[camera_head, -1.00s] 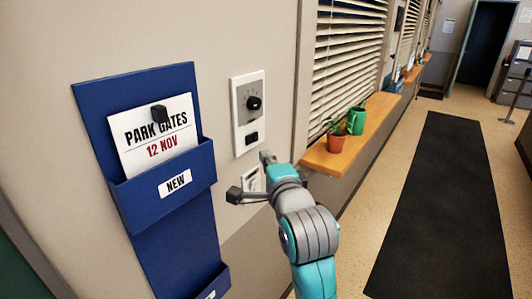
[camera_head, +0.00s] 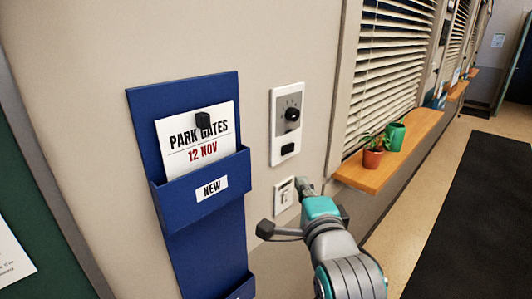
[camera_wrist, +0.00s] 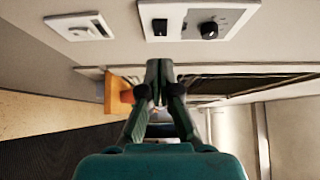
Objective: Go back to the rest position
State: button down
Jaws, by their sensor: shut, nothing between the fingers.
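My gripper (camera_head: 304,187) is out in front of the wall, beside the lower wall switch in the head view. In the wrist view my gripper (camera_wrist: 160,70) has its two dark fingers together, with nothing between them. My teal and grey arm reaches up from the lower right of the head view. I cannot tell from the head view how far the fingertips are from the wall. The wrist view shows them apart from the wall plates.
A knob panel (camera_head: 276,127) and a small switch plate (camera_head: 282,189) are on the wall. A blue holder (camera_head: 137,118) with a PARK GATES card (camera_head: 184,142) hangs at left. The sill (camera_head: 365,180) carries a potted plant (camera_head: 373,158) and a green can (camera_head: 396,136). Floor is open at right.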

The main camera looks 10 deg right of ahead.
jog(key=s+d+f+n+g, duration=0.1)
jog(key=s+f+n, duration=0.55)
jog(key=f, duration=0.65)
jog(key=s+d+f+n+g, duration=0.1)
jog(key=s+f+n, duration=0.2)
jog(key=s+f, duration=0.8)
jog(key=s+f+n, duration=0.4)
jog(key=s, duration=0.9)
jog(key=s+d+f+n+g, duration=0.1)
jog(key=s+f+n, duration=0.3)
jog(key=s, duration=0.9)
jog(key=shift+s+n+y, duration=0.2)
jog(key=shift+n+y, duration=0.1)
jog(key=shift+n, duration=0.05)
